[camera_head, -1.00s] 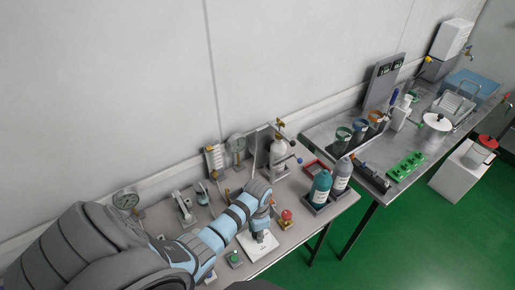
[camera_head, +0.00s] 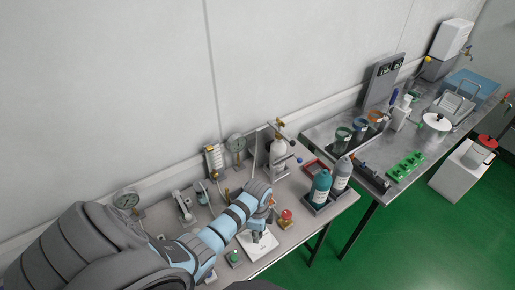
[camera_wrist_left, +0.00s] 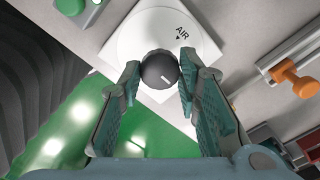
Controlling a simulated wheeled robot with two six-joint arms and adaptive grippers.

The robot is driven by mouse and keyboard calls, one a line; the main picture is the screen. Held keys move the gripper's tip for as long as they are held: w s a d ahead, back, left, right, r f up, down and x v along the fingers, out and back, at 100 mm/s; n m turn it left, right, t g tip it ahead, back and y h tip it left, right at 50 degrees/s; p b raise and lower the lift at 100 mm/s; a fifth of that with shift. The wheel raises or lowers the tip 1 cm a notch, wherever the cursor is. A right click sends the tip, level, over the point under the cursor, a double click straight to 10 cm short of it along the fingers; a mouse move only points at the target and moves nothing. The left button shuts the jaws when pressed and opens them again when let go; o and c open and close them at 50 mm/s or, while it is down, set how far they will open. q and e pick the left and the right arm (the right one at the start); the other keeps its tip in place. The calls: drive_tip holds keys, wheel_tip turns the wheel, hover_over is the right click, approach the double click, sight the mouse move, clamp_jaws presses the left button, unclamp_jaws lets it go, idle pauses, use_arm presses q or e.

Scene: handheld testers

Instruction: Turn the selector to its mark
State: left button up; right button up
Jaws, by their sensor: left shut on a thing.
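The selector is a round black knob (camera_wrist_left: 158,70) with a short white line on it, set on a white plate (camera_head: 257,246) near the table's front edge. In the left wrist view the plate (camera_wrist_left: 208,48) carries the word AIR (camera_wrist_left: 182,33) with a small black triangle mark, up and to the right of the knob. The knob's white line lies on its lower right part and does not point at the triangle. My left gripper (camera_wrist_left: 160,65) is shut on the knob, one finger on each side. In the head view my left wrist largely hides the knob. My right gripper is not in view.
A red knob (camera_head: 286,215) on a yellow base stands just right of the plate, and a small green button (camera_head: 234,256) to its left. Teal (camera_head: 320,186) and grey bottles stand farther right. Gauges and a flowmeter (camera_head: 214,160) stand along the wall.

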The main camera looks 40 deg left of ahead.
use_arm(q)
drive_tip(key=shift+w+a+r, duration=0.1)
drive_tip(key=shift+a, duration=0.05)
drive_tip(key=o, duration=1.1)
drive_tip(key=shift+o, duration=0.2)
wheel_tip(320, 180, up, 12)
drive_tip(key=shift+s, duration=0.2)
